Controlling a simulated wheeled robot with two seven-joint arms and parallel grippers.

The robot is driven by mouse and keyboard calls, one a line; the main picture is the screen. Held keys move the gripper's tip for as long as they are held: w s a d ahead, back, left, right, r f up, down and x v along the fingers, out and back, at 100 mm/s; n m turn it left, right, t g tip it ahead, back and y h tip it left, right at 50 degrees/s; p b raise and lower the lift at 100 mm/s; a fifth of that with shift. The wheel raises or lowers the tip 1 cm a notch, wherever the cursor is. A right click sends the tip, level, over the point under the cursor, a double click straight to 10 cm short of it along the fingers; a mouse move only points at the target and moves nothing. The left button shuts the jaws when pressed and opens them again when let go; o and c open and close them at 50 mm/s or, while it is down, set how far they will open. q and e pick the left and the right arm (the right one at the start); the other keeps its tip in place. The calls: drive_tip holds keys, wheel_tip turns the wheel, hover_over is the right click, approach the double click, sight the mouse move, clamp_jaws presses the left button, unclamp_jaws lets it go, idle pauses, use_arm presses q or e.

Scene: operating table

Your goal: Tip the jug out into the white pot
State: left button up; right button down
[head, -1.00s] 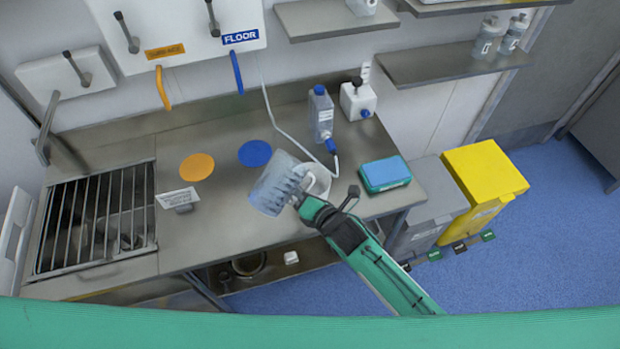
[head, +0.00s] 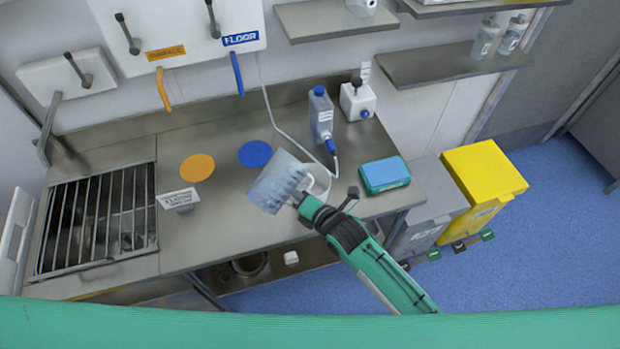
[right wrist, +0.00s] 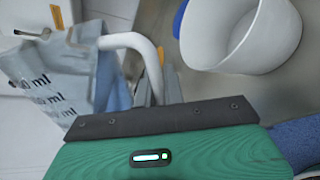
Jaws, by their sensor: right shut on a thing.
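The clear measuring jug (head: 272,184) with printed ml marks is held up over the steel bench, tilted. My right gripper (head: 302,198) is shut on its handle. In the right wrist view the jug (right wrist: 50,80) is at the left, its pale handle (right wrist: 135,42) running down to my gripper (right wrist: 158,88). The white pot (head: 322,178) stands on the bench just right of the jug, partly hidden behind the jug and gripper. In the right wrist view the pot (right wrist: 240,40) is at the upper right, open and apart from the jug. My left gripper is not in view.
A blue-capped bottle (head: 321,115), a white container (head: 358,101) and a blue-green box (head: 385,174) stand behind and right of the pot. A small sign (head: 178,199) and a sink grate (head: 98,220) are at left. Orange (head: 197,167) and blue (head: 255,153) discs mark the bench.

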drive_tip(key=shift+s+a+f+m+g+y+b, duration=0.25)
drive_tip(key=shift+s+a+m+g+y+b, duration=0.1)
drive_tip(key=shift+m, duration=0.35)
idle(1.8)
drive_tip(key=shift+w+d+r+m+y+p, duration=0.3)
drive_tip(key=shift+r+m+p, duration=0.15)
drive_tip(key=shift+m, duration=0.15)
idle(2.3)
drive_tip(key=shift+s+a+f+m+g+y+b, duration=0.1)
drive_tip(key=shift+f+m+g+y+b, duration=0.1)
drive_tip(key=shift+f+m+b, duration=0.25)
drive_tip(key=shift+s+a+f+m+g+y+b, duration=0.15)
drive_tip(key=shift+f+m+b, duration=0.1)
drive_tip(key=shift+f+b, duration=0.25)
idle(1.7)
